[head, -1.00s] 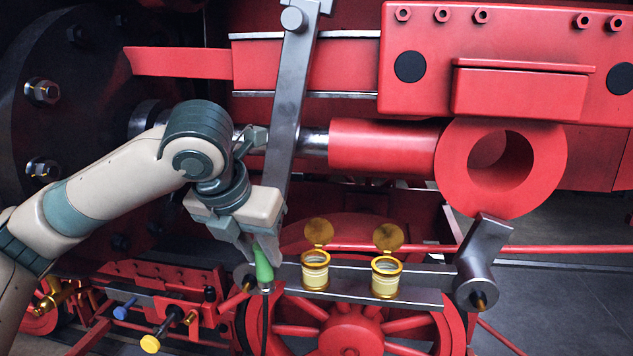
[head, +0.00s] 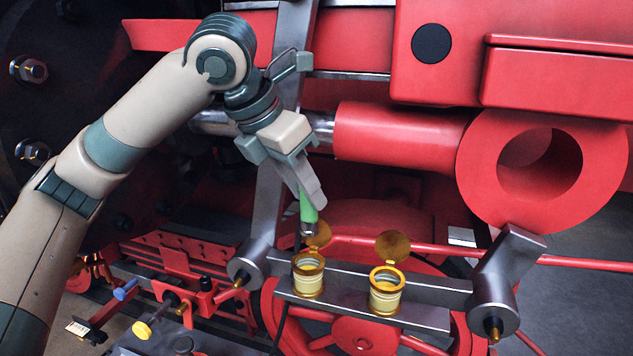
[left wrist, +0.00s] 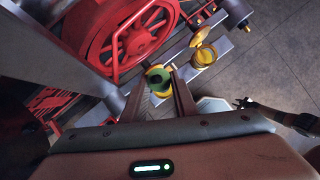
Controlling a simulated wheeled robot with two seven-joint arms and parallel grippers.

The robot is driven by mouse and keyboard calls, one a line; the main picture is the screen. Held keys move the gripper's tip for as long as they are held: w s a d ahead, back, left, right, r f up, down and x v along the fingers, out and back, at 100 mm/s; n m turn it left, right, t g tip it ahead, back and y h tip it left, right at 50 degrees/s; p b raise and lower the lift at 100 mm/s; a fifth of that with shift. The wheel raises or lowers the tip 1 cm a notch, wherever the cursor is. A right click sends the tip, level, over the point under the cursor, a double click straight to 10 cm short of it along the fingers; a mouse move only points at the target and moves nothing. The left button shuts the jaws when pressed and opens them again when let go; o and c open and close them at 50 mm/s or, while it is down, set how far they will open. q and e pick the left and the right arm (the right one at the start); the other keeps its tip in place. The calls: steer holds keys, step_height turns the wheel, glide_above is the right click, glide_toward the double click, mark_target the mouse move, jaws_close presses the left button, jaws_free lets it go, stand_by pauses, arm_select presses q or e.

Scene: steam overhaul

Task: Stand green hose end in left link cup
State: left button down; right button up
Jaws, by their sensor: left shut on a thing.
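My left gripper (head: 311,195) is shut on the green hose end (head: 308,211), which points down with a grey metal tip. The tip is just above the left link cup (head: 308,276), apart from its rim as far as I can tell. This cup is a brass-rimmed cup with its lid tipped up behind it. In the left wrist view the green hose end (left wrist: 159,77) sits between the fingers and overlaps the cup (left wrist: 157,90), hiding part of it. What looks like my right gripper (left wrist: 246,104) is small and dark there.
A second brass cup (head: 386,291) with a raised lid stands to the right on the same grey link bar (head: 345,282). A grey slanted lever (head: 268,205) stands close behind my left gripper. The red rod with its large ring (head: 480,160) is above right.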

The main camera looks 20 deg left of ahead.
mark_target(301, 229)
arm_select(q)
steer(key=shift+s+a+r, duration=0.1)
steer(key=shift+s+a, duration=0.15)
steer(key=shift+s, duration=0.15)
steer(key=shift+w, duration=0.1)
steer(key=shift+w+d+f, duration=0.1)
steer(key=shift+w+f, duration=0.05)
steer(key=shift+f, duration=2.3)
arm_select(e)
steer(key=shift+s+a, duration=0.25)
steer(key=shift+s, duration=0.45)
arm_select(q)
steer(key=shift+f, duration=0.3)
arm_select(e)
steer(key=shift+a+f, duration=0.15)
steer(key=shift+a, duration=0.1)
arm_select(q)
steer(key=shift+f+b, duration=0.75)
steer(key=shift+f, duration=0.55)
arm_select(e)
steer(key=shift+d+f, duration=0.2)
steer(key=shift+f, duration=0.35)
